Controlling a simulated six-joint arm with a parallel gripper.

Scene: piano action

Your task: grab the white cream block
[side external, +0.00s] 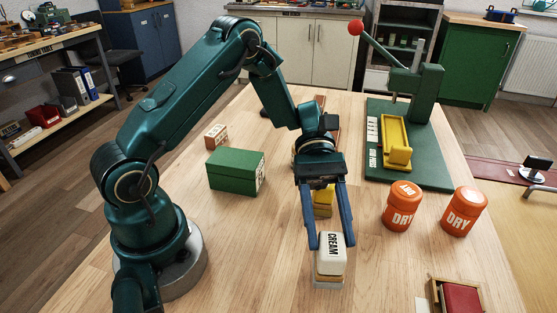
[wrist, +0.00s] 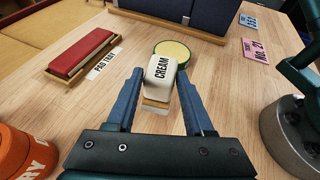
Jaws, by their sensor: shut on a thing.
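The white cream block (side external: 331,258), marked CREAM, stands between the two blue fingertips of my gripper (side external: 330,242). In the wrist view the block (wrist: 160,72) also sits between the fingers of my gripper (wrist: 158,82). The fingers are shut on its sides. A tan layer (side external: 328,279) shows directly under the block, with a pale grey edge below it. I cannot tell whether the block rests on that layer or is just above it.
Orange DRY canisters (side external: 402,207) stand to the right. A green box (side external: 237,170) is to the left, and a green press (side external: 415,130) with a yellow tray stands behind. Part of a yellow thing (side external: 323,200) shows behind my gripper. A red pad tray (wrist: 82,52) lies nearby.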

